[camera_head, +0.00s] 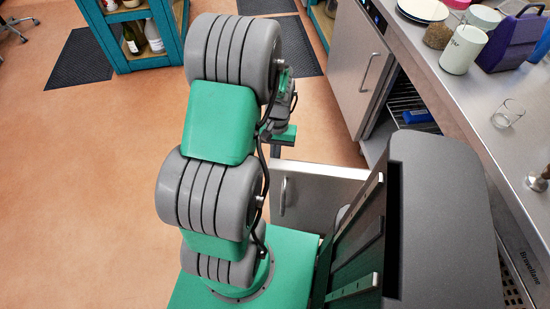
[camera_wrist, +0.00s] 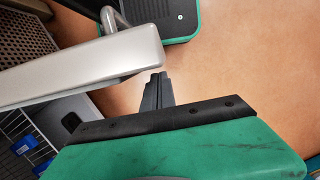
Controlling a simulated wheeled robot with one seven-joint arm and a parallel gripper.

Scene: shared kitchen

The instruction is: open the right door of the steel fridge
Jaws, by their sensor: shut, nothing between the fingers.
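The right door (camera_head: 318,203) of the steel fridge stands swung well out from the counter front, with its handle (camera_head: 283,197) on the face toward me. In the wrist view the door (camera_wrist: 80,72) is a pale slab seen from above, its handle (camera_wrist: 108,20) on the far side. My gripper (camera_wrist: 157,82) is shut and empty, close to the door's free end on its inner side. I cannot tell whether it touches the door. The open fridge compartment shows wire racks (camera_head: 404,98) and a blue item (camera_head: 418,117).
The fridge's other door (camera_head: 352,68) is shut. The steel counter (camera_head: 455,100) above holds a canister (camera_head: 463,49), a glass (camera_head: 507,113) and a purple bag (camera_head: 515,42). A teal shelf (camera_head: 129,40) stands at the back left. The floor (camera_head: 80,190) to the left is clear.

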